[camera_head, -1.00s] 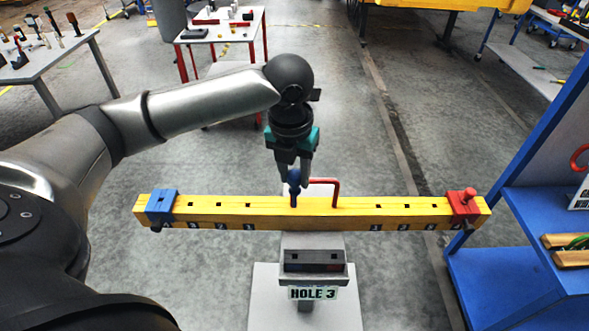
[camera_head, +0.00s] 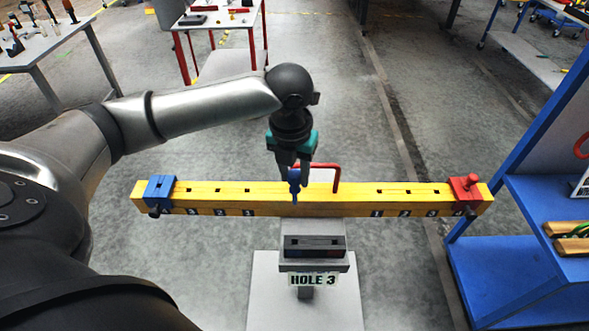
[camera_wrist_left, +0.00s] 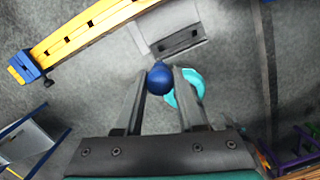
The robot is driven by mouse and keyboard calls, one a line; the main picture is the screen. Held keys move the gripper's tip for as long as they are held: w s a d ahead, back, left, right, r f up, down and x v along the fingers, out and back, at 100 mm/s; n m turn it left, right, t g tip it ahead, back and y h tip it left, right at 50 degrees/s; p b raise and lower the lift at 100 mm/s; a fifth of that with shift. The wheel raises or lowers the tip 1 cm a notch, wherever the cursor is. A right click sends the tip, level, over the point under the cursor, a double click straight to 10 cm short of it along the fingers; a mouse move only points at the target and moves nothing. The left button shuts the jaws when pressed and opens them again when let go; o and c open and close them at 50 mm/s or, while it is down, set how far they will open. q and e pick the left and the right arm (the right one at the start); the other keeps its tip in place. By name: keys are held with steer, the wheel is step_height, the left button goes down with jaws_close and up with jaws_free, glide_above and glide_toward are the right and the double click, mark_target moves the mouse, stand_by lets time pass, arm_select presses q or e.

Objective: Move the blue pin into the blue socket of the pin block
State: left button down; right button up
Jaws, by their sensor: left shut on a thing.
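The blue pin (camera_head: 295,186) has a round head and hangs upright from my left gripper (camera_head: 293,172), which is shut on it. In the head view the pin overlaps the middle of the yellow beam, just left of the red handle; I cannot tell if it touches the beam. The pin block (camera_head: 315,243) is a small dark block below the beam, above the "HOLE 3" label; its socket colours are hard to make out. In the left wrist view the blue head (camera_wrist_left: 160,78) sits between the fingertips, with the block (camera_wrist_left: 180,38) beyond. My right gripper is not in view.
The yellow beam (camera_head: 340,205) spans the middle, with a blue piece (camera_head: 159,190) at its left end and a red piece (camera_head: 465,188) at its right. A red handle (camera_head: 337,180) rises near the middle. A blue shelf rack (camera_head: 510,250) stands at right; tables stand behind.

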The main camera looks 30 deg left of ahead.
mark_target(295, 204)
arm_select(q)
steer(key=shift+f+b, duration=2)
steer(key=shift+f, duration=2.9)
step_height(295, 204, down, 13)
steer(key=b, duration=0.5)
steer(key=shift+r, duration=0.15)
steer(key=shift+c, duration=2.2)
jaws_free()
step_height(295, 204, up, 15)
steer(key=s+p, duration=0.1)
steer(key=shift+s+d, duration=0.2)
steer(key=shift+s, duration=0.2)
